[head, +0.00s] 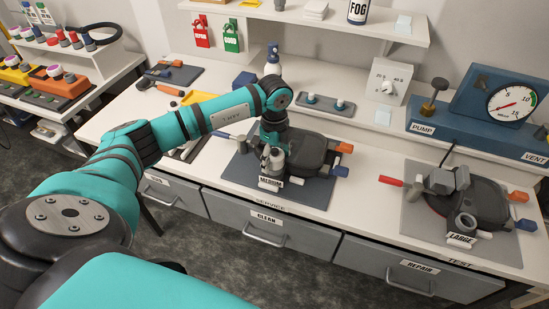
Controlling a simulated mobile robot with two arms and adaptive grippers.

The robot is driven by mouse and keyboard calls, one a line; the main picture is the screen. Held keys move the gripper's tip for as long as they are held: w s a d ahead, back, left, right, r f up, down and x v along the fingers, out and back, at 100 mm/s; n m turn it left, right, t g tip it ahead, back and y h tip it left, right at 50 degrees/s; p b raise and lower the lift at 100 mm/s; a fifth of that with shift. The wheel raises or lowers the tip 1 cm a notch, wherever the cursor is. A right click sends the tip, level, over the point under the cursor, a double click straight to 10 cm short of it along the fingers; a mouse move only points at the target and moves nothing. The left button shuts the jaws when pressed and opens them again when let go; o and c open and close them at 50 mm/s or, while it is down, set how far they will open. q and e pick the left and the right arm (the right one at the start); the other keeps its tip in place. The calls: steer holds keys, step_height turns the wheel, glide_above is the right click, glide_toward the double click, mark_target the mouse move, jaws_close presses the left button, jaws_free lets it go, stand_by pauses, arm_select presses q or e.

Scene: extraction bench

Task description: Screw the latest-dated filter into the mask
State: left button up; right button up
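A dark mask (310,152) lies on a grey mat at the middle of the bench, with a MEDIUM label (271,183) at its front. My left gripper (273,160) points down over this mask's left front part. Its fingers blend with grey parts there, so I cannot tell whether it is open or holds anything. A second dark mask (484,204) lies on a mat at the right, with a LARGE label (461,239), a round grey port (465,223) and a grey faceted piece (448,181). No filter date is readable. My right gripper is out of view.
A blue pump unit (475,133) with a gauge (512,101) stands at the back right. A grey tray (329,105), a spray bottle (272,60) and a dial box (388,80) stand behind the middle mask. Tools lie at the left. Bare bench separates the mats.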

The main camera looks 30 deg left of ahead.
arm_select(q)
steer(key=c, duration=1.1)
steer(key=m+b, duration=0.1)
steer(key=m, duration=0.2)
steer(key=shift+f+b, duration=0.15)
steer(key=shift+b, duration=0.15)
steer(key=m+b, duration=0.1)
steer(key=m, duration=0.2)
steer(key=shift+m, duration=0.3)
steer(key=m+b, duration=0.3)
steer(key=m, duration=0.4)
steer(key=m+b, duration=0.2)
steer(key=m, duration=0.5)
steer(key=shift+b, duration=0.35)
steer(key=m+b, duration=0.1)
steer(key=m, duration=0.4)
steer(key=shift+b, duration=0.3)
steer(key=shift+m, duration=1)
